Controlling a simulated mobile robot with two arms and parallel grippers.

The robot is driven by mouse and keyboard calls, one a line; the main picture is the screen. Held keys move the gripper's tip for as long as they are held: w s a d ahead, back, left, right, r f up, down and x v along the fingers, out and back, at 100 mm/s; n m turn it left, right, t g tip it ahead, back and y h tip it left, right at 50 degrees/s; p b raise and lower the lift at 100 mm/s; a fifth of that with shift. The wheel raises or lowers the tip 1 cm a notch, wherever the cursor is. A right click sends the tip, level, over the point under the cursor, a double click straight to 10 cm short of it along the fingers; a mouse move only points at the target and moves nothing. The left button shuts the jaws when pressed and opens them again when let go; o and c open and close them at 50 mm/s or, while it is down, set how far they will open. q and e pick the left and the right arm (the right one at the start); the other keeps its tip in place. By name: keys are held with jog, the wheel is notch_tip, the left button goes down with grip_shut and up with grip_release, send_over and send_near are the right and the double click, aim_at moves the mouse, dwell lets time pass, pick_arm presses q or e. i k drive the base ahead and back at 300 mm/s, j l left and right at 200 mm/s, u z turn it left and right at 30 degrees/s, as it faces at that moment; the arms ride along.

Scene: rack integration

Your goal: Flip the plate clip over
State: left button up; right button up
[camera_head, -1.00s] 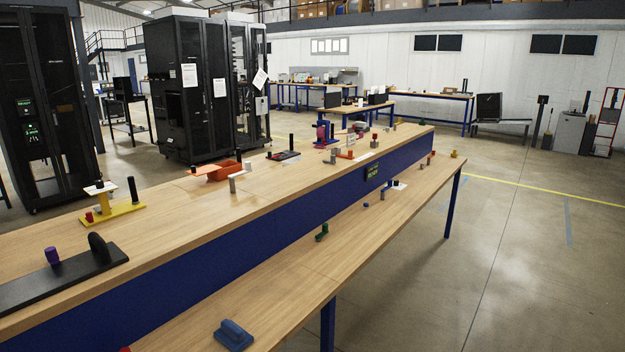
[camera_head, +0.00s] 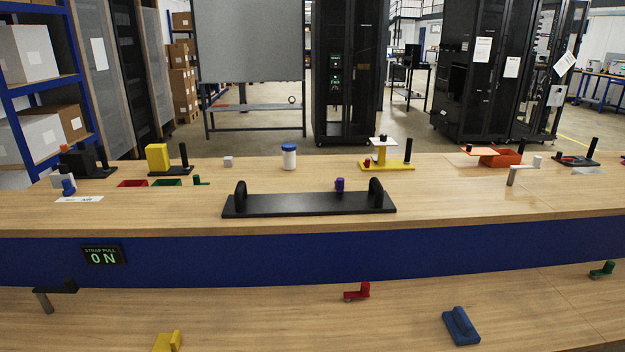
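I cannot tell for certain which piece is the plate clip. A yellow stand (camera_head: 392,165) on the upper bench level carries a flat white plate (camera_head: 384,142) with a small dark knob on top. To its right, a flat orange plate (camera_head: 478,151) lies beside or over the edge of a red-orange bin (camera_head: 505,158). A grey piece with a flat arm and upright post (camera_head: 522,170) stands in front of that bin. Neither of my grippers is in view.
A black base with two upright discs (camera_head: 308,203) stands mid-bench, with a purple cylinder (camera_head: 339,184) at it. A white jar with a blue lid (camera_head: 289,157) stands behind. A blue block (camera_head: 461,326) and red piece (camera_head: 358,292) lie on the lower shelf. Bare wood lies between.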

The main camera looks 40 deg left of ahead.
aim_at(339, 184)
jog(key=u, duration=1)
